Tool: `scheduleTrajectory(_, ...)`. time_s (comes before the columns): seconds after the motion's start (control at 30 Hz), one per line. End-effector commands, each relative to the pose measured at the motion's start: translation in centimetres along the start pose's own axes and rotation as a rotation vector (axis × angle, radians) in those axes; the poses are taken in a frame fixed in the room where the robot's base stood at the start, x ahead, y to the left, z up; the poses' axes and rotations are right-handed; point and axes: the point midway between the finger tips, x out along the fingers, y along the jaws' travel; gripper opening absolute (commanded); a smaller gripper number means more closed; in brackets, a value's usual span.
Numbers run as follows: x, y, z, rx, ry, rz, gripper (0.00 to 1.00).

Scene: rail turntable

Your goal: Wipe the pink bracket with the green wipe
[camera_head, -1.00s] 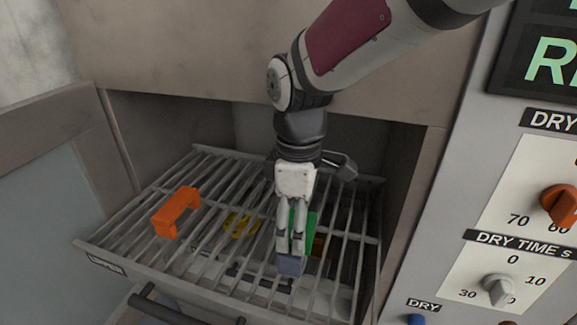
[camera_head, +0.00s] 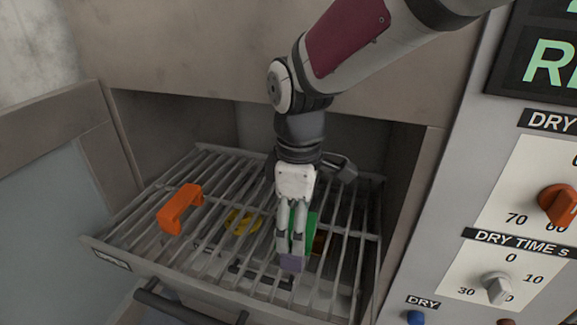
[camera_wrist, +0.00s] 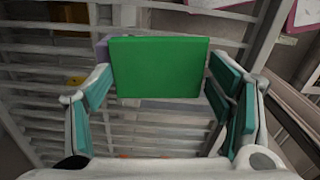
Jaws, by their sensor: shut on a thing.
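My gripper (camera_head: 291,243) points down at the wire rack (camera_head: 150,225), right of its middle. It is shut on the green wipe (camera_wrist: 160,68), a flat green slab spanning the space between the fingers in the wrist view. In the head view the wipe (camera_head: 303,222) shows partly behind the fingers. A small lilac block (camera_head: 292,263) shows just below the fingertips. Its edge also shows behind the wipe's left side in the wrist view (camera_wrist: 102,48); I cannot tell whether they touch. I cannot make out a clearly pink bracket.
An orange bracket (camera_head: 180,209) stands on the rack at the left. A yellow piece (camera_head: 243,221) and a brown-orange piece (camera_head: 319,242) show among the bars. Cavity walls close in left and right. A control panel with an orange knob (camera_head: 557,204) stands at the right.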

Motion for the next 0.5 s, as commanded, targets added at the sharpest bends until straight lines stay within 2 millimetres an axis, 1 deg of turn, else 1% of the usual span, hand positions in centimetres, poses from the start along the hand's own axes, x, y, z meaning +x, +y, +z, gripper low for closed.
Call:
scheduleTrajectory(0.03, 0.2, 0.6, 0.1, 0.002, -0.001, 0.0, 0.52)
scheduleTrajectory(0.3, 0.3, 2.7, 0.1, 0.002, -0.001, -0.001, 0.52)
scheduleTrajectory(0.4, 0.3, 3.2, 0.1, 0.001, -0.001, -0.001, 0.52)
scheduleTrajectory(0.5, 0.2, 3.1, 0.2, 0.001, -0.001, -0.001, 0.52)
